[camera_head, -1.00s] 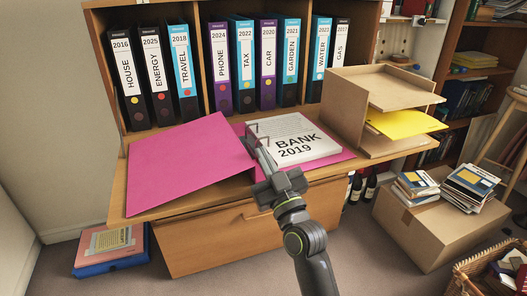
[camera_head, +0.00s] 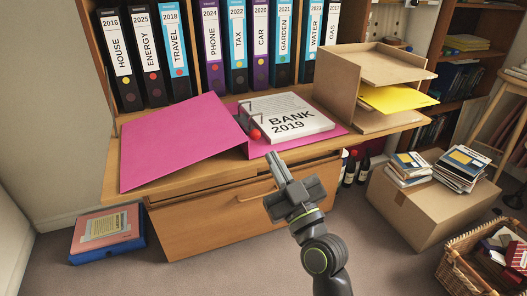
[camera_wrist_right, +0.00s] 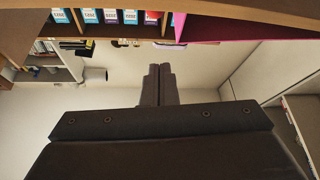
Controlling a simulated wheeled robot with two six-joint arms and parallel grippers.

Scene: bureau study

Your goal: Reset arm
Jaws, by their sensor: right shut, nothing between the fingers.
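My right gripper (camera_head: 277,168) is shut and empty. In the head view it hangs in front of the desk's front edge, below the open pink binder. In the right wrist view its two fingers (camera_wrist_right: 159,85) lie together with nothing between them. The open pink binder (camera_head: 178,143) lies on the desk, with a stack of paper marked BANK 2019 (camera_head: 290,112) on its right side. A red round spot (camera_head: 255,134) shows at the left edge of that stack. My left gripper is not in view.
Several labelled binders (camera_head: 211,45) stand in the shelf behind. A cardboard tray rack (camera_head: 345,80) stands on the desk's right. A cardboard box (camera_head: 412,208) with books, a wicker basket (camera_head: 455,283) and a blue-and-red box file (camera_head: 107,233) are on the floor.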

